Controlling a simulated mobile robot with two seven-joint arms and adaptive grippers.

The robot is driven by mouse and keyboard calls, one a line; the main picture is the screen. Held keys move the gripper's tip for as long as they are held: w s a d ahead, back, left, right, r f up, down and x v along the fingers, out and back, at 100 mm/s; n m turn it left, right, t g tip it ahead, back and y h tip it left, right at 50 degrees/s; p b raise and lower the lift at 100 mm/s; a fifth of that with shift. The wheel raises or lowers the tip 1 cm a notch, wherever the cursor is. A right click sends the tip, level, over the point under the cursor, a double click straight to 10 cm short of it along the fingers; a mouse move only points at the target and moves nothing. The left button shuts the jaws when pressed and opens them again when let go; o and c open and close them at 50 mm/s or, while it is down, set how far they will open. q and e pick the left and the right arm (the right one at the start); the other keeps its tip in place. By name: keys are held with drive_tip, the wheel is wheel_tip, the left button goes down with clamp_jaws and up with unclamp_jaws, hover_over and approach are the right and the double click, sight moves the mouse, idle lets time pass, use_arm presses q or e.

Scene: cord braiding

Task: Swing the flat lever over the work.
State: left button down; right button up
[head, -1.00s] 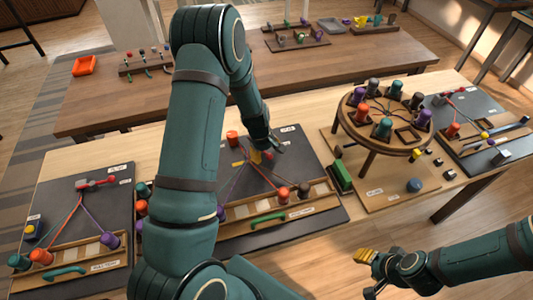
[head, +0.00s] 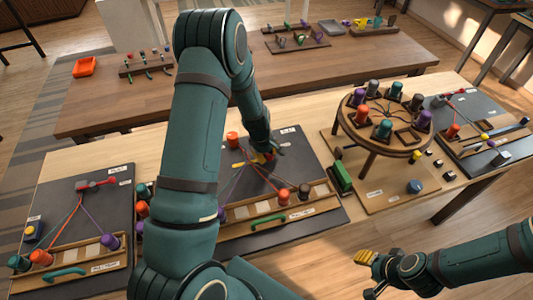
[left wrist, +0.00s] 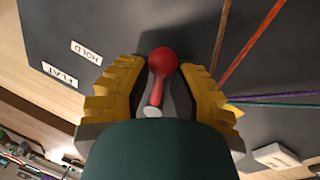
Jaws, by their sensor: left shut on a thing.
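My left gripper (head: 262,156) is over the middle dark board (head: 305,158), beside the cords. In the left wrist view its yellow fingers (left wrist: 163,95) stand on both sides of a red lever (left wrist: 157,92) with a round red knob, and they are shut on it. The labels HOLD (left wrist: 86,52) and FLAT (left wrist: 60,75) lie on the board to the left in that view. Orange and purple cords (left wrist: 240,50) run past on the right. The lever is mostly hidden in the head view.
A wooden rail (head: 282,211) with bobbins and a green handle lies at the board's front. A round braiding stand (head: 372,132) is to the right. Another board with a red lever (head: 95,184) is at left. A second table (head: 300,75) stands behind.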

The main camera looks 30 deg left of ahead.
use_arm(q)
drive_tip(key=shift+d, duration=0.1)
drive_tip(key=n, duration=0.1)
drive_tip(key=w+n+p, duration=0.1)
drive_tip(key=shift+d+n+y, duration=0.15)
drive_tip(key=shift+n+y, duration=0.15)
drive_tip(key=shift+n, duration=0.1)
drive_tip(key=w+n+p, duration=0.1)
drive_tip(key=n, duration=0.1)
drive_tip(key=n+p, duration=0.1)
drive_tip(key=shift+w+n+y+p, duration=0.3)
drive_tip(key=shift+w+n, duration=0.1)
drive_tip(key=n+p, duration=0.1)
drive_tip(key=w+n, duration=0.1)
drive_tip(key=n+p, duration=0.1)
drive_tip(key=n, duration=0.1)
drive_tip(key=shift+w+a+y+p, duration=0.3)
drive_tip(key=shift+w+a+y, duration=0.05)
drive_tip(key=shift+y, duration=0.05)
drive_tip(key=shift+w+a+n+g+p, duration=0.2)
drive_tip(key=shift+w+n+p, duration=0.1)
drive_tip(key=shift+n, duration=0.5)
drive_tip(key=shift+w+a+n+g+p, duration=0.1)
drive_tip(key=shift+w+a+n+p, duration=0.15)
drive_tip(key=shift+n, duration=0.55)
drive_tip(key=c, duration=0.8)
unclamp_jaws()
drive_tip(key=shift+w+f, duration=0.1)
drive_tip(key=shift+o, duration=0.2)
